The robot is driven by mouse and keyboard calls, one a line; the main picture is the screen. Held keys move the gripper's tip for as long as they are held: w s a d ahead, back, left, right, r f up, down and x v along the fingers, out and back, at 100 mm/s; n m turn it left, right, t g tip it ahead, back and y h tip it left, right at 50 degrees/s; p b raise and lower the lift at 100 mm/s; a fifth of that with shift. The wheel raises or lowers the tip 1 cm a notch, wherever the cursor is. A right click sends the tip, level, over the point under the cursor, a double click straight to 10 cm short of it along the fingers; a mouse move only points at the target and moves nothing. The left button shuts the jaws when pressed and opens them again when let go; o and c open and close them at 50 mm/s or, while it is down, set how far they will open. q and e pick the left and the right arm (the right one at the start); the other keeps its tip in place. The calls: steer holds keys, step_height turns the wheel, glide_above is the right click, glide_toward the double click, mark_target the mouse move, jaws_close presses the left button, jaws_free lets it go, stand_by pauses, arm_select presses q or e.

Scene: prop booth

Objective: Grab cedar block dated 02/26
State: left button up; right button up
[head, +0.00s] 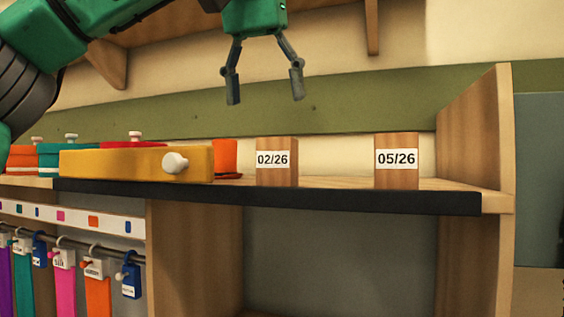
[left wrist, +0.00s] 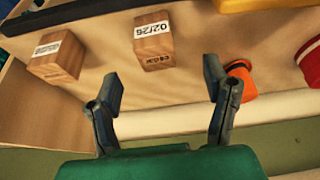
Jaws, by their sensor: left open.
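The wooden block labelled 02/26 (head: 277,163) stands upright on the shelf, left of the other block. In the left wrist view this block (left wrist: 155,45) shows its white date label upside down and a small word that looks like "cedar". A second wooden block labelled 05/26 (head: 397,163) stands to its right, and in the left wrist view that block (left wrist: 56,58) is at the left. My left gripper (head: 265,95) is open and empty, pointing down above the 02/26 block, clear of it. In the left wrist view, its fingertips (left wrist: 163,84) are apart. My right gripper is not in view.
An orange item (head: 225,157) stands just left of the 02/26 block. A yellow box (head: 120,163) with a white knob is farther left. The shelf's dark front edge (head: 300,196) runs below. A wooden side panel (head: 480,130) bounds the right. Shelf between the blocks is clear.

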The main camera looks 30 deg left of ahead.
mark_target(278, 161)
arm_select(q)
steer(key=w+f, duration=0.2)
steer(key=w+a+f, duration=0.1)
steer(key=w+f, duration=0.1)
steer(key=f, duration=0.1)
steer(key=shift+w+f, duration=0.1)
steer(key=f, duration=0.4)
steer(key=shift+w+d, duration=0.1)
steer(key=shift+w, duration=0.25)
steer(key=shift+w+f, duration=0.3)
steer(key=shift+w, duration=0.1)
steer(key=shift+s+r, duration=0.1)
steer(key=shift+s, duration=0.2)
steer(key=c, duration=1.3)
steer(key=shift+w+a, duration=0.1)
steer(key=shift+a, duration=0.1)
